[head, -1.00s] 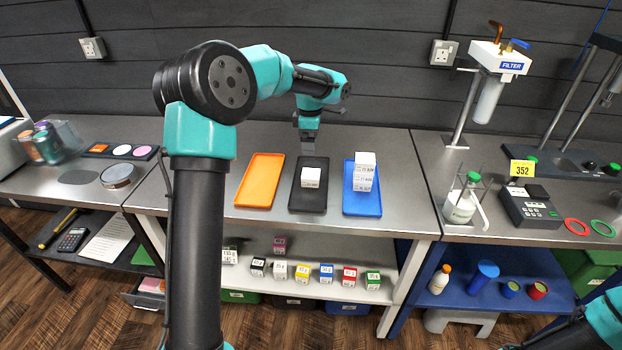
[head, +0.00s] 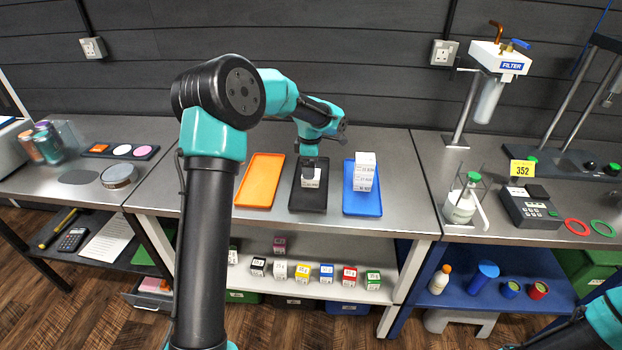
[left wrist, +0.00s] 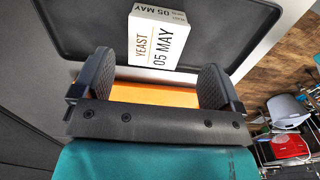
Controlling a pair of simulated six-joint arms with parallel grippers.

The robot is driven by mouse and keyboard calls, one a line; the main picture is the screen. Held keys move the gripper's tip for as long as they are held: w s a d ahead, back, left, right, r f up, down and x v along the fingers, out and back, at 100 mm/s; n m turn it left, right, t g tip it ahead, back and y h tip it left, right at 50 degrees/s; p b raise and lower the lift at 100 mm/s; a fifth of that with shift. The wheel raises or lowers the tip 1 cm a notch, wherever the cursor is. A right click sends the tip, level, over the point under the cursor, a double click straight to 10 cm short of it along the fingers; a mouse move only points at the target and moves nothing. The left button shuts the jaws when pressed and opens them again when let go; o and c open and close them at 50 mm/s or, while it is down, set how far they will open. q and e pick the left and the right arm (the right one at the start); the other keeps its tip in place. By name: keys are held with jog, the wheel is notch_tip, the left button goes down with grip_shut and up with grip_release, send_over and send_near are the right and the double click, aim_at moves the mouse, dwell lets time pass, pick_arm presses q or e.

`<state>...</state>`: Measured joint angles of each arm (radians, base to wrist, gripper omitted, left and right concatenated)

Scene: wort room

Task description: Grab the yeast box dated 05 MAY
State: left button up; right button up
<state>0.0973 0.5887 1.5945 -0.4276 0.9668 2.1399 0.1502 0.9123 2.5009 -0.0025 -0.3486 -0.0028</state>
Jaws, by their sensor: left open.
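The white yeast box (head: 312,182) stands on the black tray (head: 308,204). In the left wrist view the box (left wrist: 158,38) reads "YEAST 05 MAY" on its face, and its top edge also reads 05 MAY. My left gripper (head: 309,163) is directly over this box, pointing down. In the left wrist view my left gripper (left wrist: 155,68) is open, with one finger on each side of the box's near end and gaps between. It does not grip the box. My right gripper is out of view.
A stack of white boxes (head: 364,172) stands on the blue tray (head: 362,207) just to the right. An empty orange tray (head: 260,180) lies to the left. Several small coloured boxes (head: 326,274) stand on the shelf below. The steel bench in front of the trays is clear.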

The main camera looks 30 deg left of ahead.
pick_arm(q)
jog(key=f, duration=0.5)
jog(key=shift+w, duration=0.25)
jog(key=c, duration=1)
jog(key=shift+r, duration=0.2)
jog(key=shift+r, duration=1.4)
jog(key=shift+s+d+r, duration=0.1)
jog(key=shift+s+r, duration=0.1)
jog(key=shift+r, duration=0.05)
jog(key=s+d, duration=0.2)
jog(key=s, duration=0.2)
jog(key=s+d+r, duration=0.1)
jog(key=s+d, duration=0.2)
jog(key=s, duration=0.1)
jog(key=s+d, duration=0.3)
jog(key=s, duration=0.2)
jog(key=shift+s+r, duration=0.1)
jog(key=shift+r, duration=0.1)
